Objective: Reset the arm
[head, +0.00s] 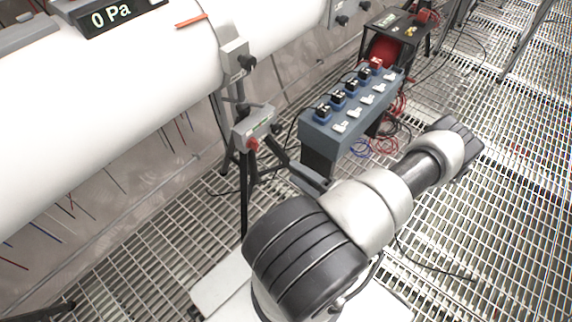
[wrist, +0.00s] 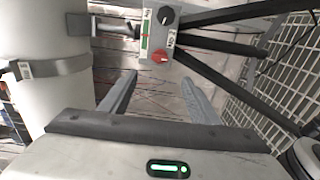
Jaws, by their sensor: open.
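My gripper (wrist: 158,80) is open, with its two grey fingers apart and nothing between them in the wrist view. Its fingers point toward a grey control box (wrist: 178,32) with a black knob (wrist: 166,15) and a red knob (wrist: 160,57). The box lies beyond the fingertips, with no contact visible. In the head view my arm (head: 365,210) stretches from the lower middle up to the right. My gripper cannot be made out clearly there, as the arm hides much of that area. The control box (head: 256,127) on its black stand shows left of my arm.
A large white pipe (head: 120,95) runs along the left, with a pressure display (head: 110,14) reading 0 Pa. A blue-grey box (head: 342,128) with several switches stands behind my arm. Cables and a red reel (head: 384,52) lie beyond. Grated floor (head: 500,215) is open at right.

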